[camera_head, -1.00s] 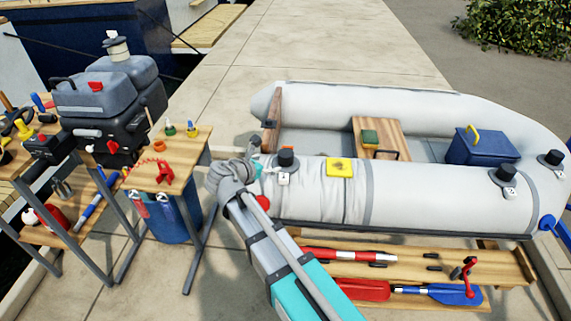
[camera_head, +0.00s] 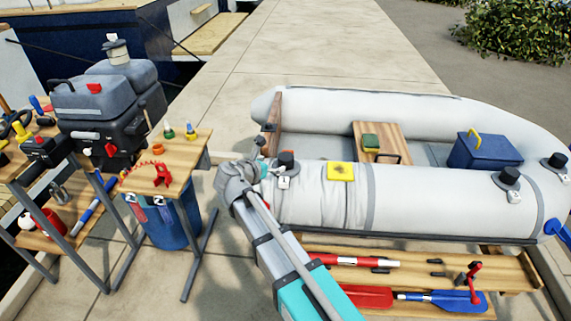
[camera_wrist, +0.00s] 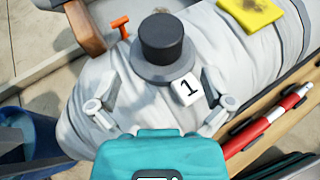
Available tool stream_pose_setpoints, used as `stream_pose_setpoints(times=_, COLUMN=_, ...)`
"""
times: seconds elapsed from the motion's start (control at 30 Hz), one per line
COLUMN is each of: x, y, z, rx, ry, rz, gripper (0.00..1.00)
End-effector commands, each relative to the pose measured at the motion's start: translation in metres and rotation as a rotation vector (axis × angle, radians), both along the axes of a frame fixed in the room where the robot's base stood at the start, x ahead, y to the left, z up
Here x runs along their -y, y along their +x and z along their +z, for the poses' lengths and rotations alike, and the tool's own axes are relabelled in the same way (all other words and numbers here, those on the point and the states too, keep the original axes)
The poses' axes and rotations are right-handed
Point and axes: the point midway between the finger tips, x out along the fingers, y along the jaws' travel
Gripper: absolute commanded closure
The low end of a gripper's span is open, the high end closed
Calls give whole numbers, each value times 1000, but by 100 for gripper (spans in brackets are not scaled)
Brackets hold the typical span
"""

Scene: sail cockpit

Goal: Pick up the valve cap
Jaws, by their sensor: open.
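A black valve cap (camera_wrist: 162,42) with a wide flange sits upright on the grey-white inflatable tube (camera_wrist: 95,75), and a white tag marked 1 (camera_wrist: 187,90) lies against its near side. In the head view the same cap (camera_head: 286,160) is at the left end of the dinghy's near tube. My gripper (camera_wrist: 160,110) is open and empty, its two fingers spread on the near side of the cap and apart from it. In the head view my gripper (camera_head: 266,170) is just left of the cap, partly hidden by my own wrist. Two similar black caps (camera_head: 509,178) (camera_head: 555,161) are farther right.
A yellow pad (camera_head: 341,171) lies on the tube right of the cap. An orange T-shaped piece (camera_wrist: 120,25) is left of the cap. A wooden bench (camera_head: 400,272) with paddles stands in front. A side table (camera_head: 190,150) and blue bucket (camera_head: 180,225) are left.

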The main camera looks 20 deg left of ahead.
Motion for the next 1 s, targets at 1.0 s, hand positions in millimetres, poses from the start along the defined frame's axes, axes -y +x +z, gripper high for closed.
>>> stream_pose_setpoints(times=1.0, x=16, y=54, z=-25, rx=0, ry=0, rz=-1, gripper=0)
